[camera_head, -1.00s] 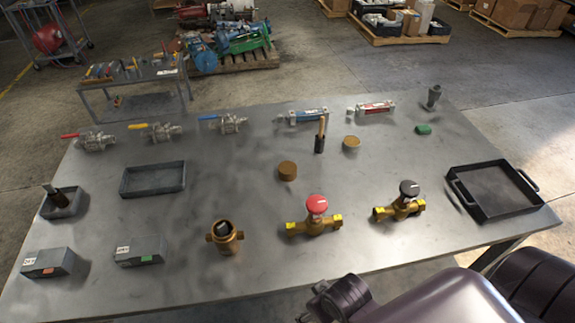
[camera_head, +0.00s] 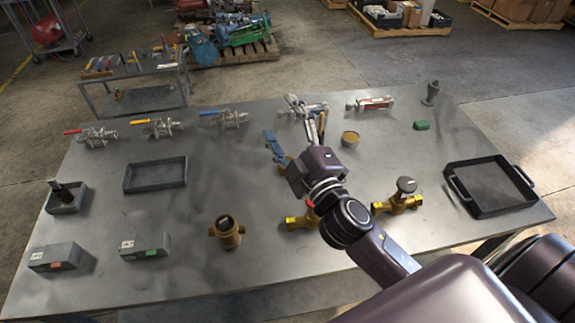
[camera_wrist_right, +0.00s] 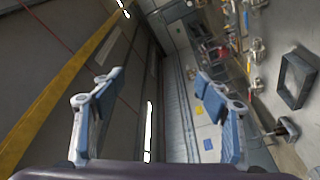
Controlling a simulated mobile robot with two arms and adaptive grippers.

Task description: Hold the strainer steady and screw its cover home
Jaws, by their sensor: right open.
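The brass strainer body (camera_head: 227,233) stands upright at the front middle of the table, its top open with something dark inside. One round brass cap (camera_head: 350,138) lies on the table behind my right arm. Another round brown-brass cap (camera_head: 284,166) is mostly hidden by my right gripper; which cap is the strainer's cover I cannot tell. My right gripper (camera_head: 280,119) is open and empty above the middle of the table, behind and right of the strainer. Its spread blue-padded fingers also show in the right wrist view (camera_wrist_right: 152,88). My left gripper is not in view.
Two brass valves, one (camera_head: 397,202) with a black knob, stand right of the strainer, the other mostly behind my arm. A black tray (camera_head: 505,208) is at the right, a grey tray (camera_head: 155,187) at the left. Several ball valves line the back. The table around the strainer is clear.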

